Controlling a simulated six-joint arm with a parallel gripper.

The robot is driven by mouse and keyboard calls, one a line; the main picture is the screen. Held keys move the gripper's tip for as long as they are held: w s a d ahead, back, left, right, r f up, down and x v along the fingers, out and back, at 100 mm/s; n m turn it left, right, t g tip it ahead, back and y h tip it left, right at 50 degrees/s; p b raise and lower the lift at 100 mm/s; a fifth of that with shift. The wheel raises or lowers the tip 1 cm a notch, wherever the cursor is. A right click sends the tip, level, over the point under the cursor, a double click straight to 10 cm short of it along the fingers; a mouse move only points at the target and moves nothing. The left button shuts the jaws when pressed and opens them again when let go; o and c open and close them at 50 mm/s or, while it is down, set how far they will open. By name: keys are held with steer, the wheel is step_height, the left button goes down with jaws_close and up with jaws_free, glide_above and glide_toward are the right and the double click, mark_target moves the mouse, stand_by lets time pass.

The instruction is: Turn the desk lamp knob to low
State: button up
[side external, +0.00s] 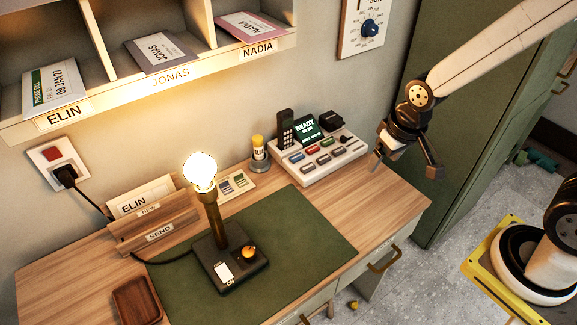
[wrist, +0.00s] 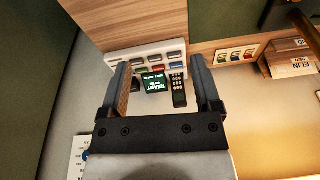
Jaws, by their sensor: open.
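The desk lamp (side external: 212,222) stands upright on the green mat (side external: 308,235) in the side view, its bare bulb (side external: 200,170) glowing brightly. Its dark base carries a small orange knob (side external: 249,252) and a white switch plate (side external: 223,272) marked ON. The knob's pointer setting is too small to read. My gripper (side external: 407,163) is open and empty, above the right end of the desk, well to the right of the lamp and not touching it. In the wrist view my open gripper (wrist: 158,62) frames the phone console; the knob is not seen there.
A console (side external: 318,155) with a handset and READY screen stands at the desk's back. A letter rack (side external: 155,225) and wooden tray (side external: 136,300) are at the left. Mail shelves (side external: 170,75) hang above. A green cabinet (side external: 455,130) stands right of the desk. The mat's right part is clear.

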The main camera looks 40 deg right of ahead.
steer(key=w+a+f+m+g, duration=0.1)
steer(key=w+a+f+m, duration=0.3)
steer(key=w+a, duration=0.65)
steer(key=m+g, duration=0.1)
steer(key=m, duration=0.4)
glide_above(248, 251)
step_height(248, 251, down, 8)
steer(key=shift+r, duration=0.25)
steer(key=shift+f, duration=0.1)
steer(key=shift+f, duration=3.8)
jaws_close()
